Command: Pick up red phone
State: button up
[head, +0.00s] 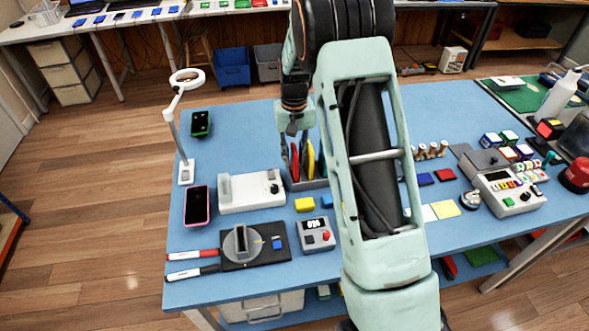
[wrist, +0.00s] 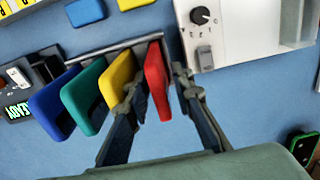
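The red phone (wrist: 157,80) stands on edge in a grey rack (wrist: 88,54), at the right end of a row in the wrist view. Beside it stand a yellow phone (wrist: 117,78), a green one (wrist: 84,97) and a blue one (wrist: 50,104). My gripper (wrist: 160,88) is open, with one finger on each side of the red phone. The left finger is in the gap between the yellow and red phones. In the head view the red phone (head: 295,163) is under my gripper (head: 297,150), and my arm hides part of the rack.
A white box with a knob (head: 252,191) lies close to the rack. Phones lie on the blue table (head: 240,120) at left, near a ring lamp (head: 187,78). A control box (head: 508,190) is at right.

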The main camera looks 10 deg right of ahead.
aim_at(294, 148)
grip_shut()
jog(key=shift+r, duration=0.1)
jog(key=shift+r+p, duration=1.4)
jog(key=shift+r, duration=0.9)
